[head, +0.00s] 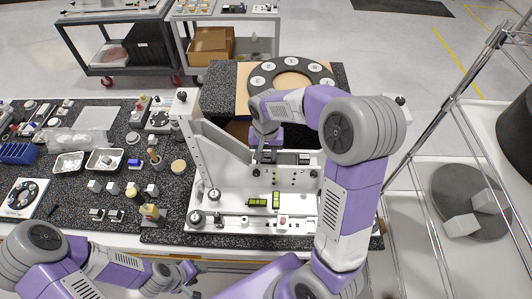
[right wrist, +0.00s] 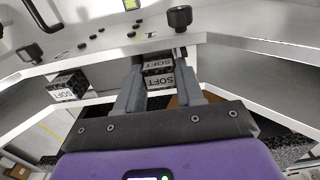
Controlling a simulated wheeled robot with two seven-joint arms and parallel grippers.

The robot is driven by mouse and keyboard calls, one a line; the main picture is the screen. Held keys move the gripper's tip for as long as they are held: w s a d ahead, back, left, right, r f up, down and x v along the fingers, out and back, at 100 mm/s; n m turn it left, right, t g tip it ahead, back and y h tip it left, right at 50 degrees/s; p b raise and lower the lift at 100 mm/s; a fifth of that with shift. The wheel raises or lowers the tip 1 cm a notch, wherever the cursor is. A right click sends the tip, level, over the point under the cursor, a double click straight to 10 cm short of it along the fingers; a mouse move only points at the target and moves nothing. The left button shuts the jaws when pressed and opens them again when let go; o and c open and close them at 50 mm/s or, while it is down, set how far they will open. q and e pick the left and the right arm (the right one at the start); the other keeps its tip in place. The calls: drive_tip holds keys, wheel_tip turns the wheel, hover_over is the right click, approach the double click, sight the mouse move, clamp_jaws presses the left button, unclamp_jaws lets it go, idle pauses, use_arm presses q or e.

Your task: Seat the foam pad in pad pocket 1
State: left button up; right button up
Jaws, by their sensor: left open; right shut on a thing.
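The foam pad (right wrist: 159,80), a dark-and-white speckled block marked SOFT, is between the fingers of my right gripper (right wrist: 160,88) in the right wrist view. It is at the ledge of the white mirror fixture (head: 236,170); whether it touches the pocket floor I cannot tell. In the head view my right gripper (head: 266,153) is over this ledge and partly hides the pad. A second SOFT block (right wrist: 67,87) sits on the same ledge, apart from the gripper; it also shows in the head view (head: 305,158). My left gripper (head: 190,281) is open, low near the table's front edge.
The fixture's slanted side wall (head: 215,140) and black knobs (right wrist: 180,17) stand close to my right gripper. A dark ring with numbered white discs (head: 290,72) lies behind. White trays (head: 69,163), small blocks and tools crowd the table's left part.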

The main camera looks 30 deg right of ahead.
sight(266, 155)
drive_tip(key=o, duration=0.7)
drive_tip(key=shift+f, duration=0.2)
drive_tip(key=o, duration=0.4)
wheel_tip(266, 155, up, 12)
drive_tip(key=shift+r+p, duration=0.25)
drive_tip(key=shift+p, duration=0.05)
